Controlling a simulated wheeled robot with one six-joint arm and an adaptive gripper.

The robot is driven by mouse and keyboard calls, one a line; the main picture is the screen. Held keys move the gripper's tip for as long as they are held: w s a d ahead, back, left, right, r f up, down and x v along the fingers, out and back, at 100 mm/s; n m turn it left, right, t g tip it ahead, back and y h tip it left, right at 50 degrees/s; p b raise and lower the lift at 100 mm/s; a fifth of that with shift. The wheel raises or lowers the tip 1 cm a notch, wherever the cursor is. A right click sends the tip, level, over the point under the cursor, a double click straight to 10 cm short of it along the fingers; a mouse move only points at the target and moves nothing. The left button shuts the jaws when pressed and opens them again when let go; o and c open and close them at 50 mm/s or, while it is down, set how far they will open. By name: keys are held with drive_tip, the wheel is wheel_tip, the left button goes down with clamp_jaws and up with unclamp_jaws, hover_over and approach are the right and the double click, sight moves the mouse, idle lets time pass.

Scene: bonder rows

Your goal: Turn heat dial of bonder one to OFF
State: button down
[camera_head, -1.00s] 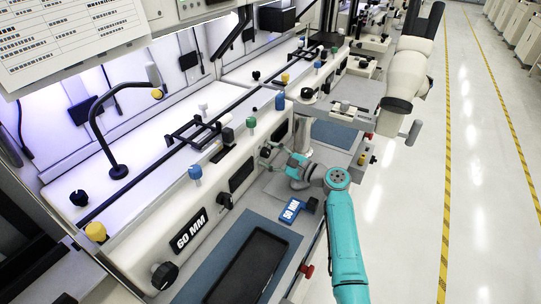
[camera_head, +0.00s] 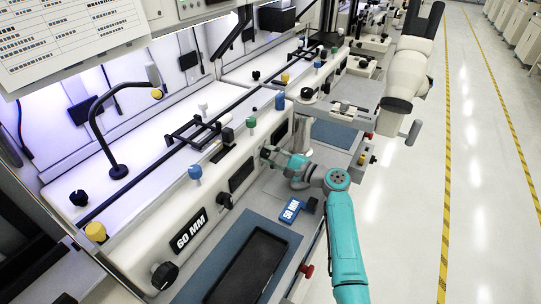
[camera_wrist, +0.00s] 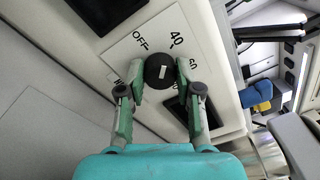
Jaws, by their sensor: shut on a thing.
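In the wrist view the heat dial (camera_wrist: 160,71) is a round black knob with a short white mark on its face. It sits on a white scale plate (camera_wrist: 152,34) printed with OFF, 40 and further marks that are partly covered. The white mark runs nearly up and down the picture; I cannot tell exactly which print it lines up with. My gripper (camera_wrist: 158,82) has one green finger on each side of the dial and is shut on it. In the head view my gripper (camera_head: 268,154) is at the bonder's front panel and hides the dial.
The bonder front also carries a 60 MM plate (camera_head: 190,229), black knobs and a blue-topped knob (camera_head: 195,173). A blue 50 MM block (camera_head: 291,210) and a black tray (camera_head: 248,266) lie on the ledge below. The aisle floor (camera_head: 400,200) at right is clear.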

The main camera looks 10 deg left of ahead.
drive_tip(key=n, duration=0.4)
drive_tip(key=shift+f+n, duration=0.1)
drive_tip(key=shift+n, duration=0.3)
drive_tip(key=shift+n+g, duration=0.3)
drive_tip(key=shift+n, duration=1.7)
drive_tip(key=c, duration=0.8)
unclamp_jaws()
drive_tip(key=v, duration=1.2)
drive_tip(key=shift+f, duration=0.25)
